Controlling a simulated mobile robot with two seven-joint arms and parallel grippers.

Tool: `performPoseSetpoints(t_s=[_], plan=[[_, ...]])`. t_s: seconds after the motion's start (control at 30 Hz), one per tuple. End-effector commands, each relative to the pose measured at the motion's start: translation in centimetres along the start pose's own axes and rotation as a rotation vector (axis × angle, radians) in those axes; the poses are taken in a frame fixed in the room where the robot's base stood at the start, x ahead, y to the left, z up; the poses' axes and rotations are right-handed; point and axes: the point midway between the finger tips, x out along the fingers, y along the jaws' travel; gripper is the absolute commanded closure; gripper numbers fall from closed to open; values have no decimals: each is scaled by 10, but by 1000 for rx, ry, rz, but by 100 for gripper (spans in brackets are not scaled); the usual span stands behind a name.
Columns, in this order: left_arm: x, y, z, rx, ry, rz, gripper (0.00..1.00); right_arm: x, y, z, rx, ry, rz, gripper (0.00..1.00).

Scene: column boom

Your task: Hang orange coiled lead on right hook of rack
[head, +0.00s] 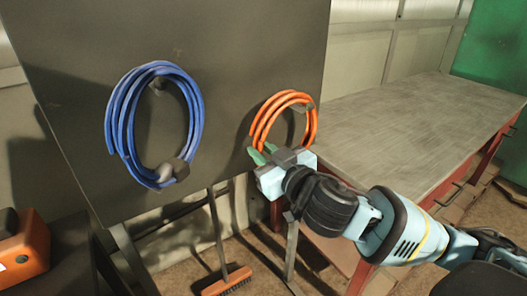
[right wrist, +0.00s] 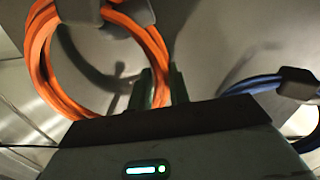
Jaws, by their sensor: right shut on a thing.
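The orange coiled lead (head: 285,112) is in front of the lower right part of the dark rack panel (head: 240,50). My right gripper (head: 262,155), with green fingertips, is shut on the lower left part of its loop. In the right wrist view, the orange lead (right wrist: 40,60) fills the upper left, and its strands run at the green fingers (right wrist: 162,88). A grey block clasps the strands. A small dark peg (right wrist: 121,70), likely the right hook, shows inside the loop's outline; I cannot tell whether the lead rests on it. My left gripper is not in view.
A blue coiled lead (head: 117,115) hangs on the panel's left hook (head: 157,86); it also shows in the right wrist view (right wrist: 250,86). A grey workbench (head: 410,125) stands right, a broom (head: 226,281) below, and an orange case (head: 25,250) at lower left.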

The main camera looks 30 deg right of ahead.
Motion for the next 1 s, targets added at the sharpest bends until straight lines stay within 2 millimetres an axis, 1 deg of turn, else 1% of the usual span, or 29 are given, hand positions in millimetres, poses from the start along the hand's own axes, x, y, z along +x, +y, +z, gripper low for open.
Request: performPoseSetpoints(t_s=[0.03, 0.4, 0.43, 0.6, 0.63, 1.0], plan=[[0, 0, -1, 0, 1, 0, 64, 0, 0, -2, -2, 5, 1, 100], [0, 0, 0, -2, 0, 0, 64, 0, 0, -2, -2, 5, 1, 100], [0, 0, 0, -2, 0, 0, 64, 0, 0, -2, -2, 5, 1, 80], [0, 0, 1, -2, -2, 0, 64, 0, 0, -2, -2, 3, 0, 58], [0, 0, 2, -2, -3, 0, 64, 0, 0, -1, -2, 3, 0, 56], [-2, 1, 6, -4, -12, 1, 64, -3, -1, 2, 1, -3, -2, 56]])
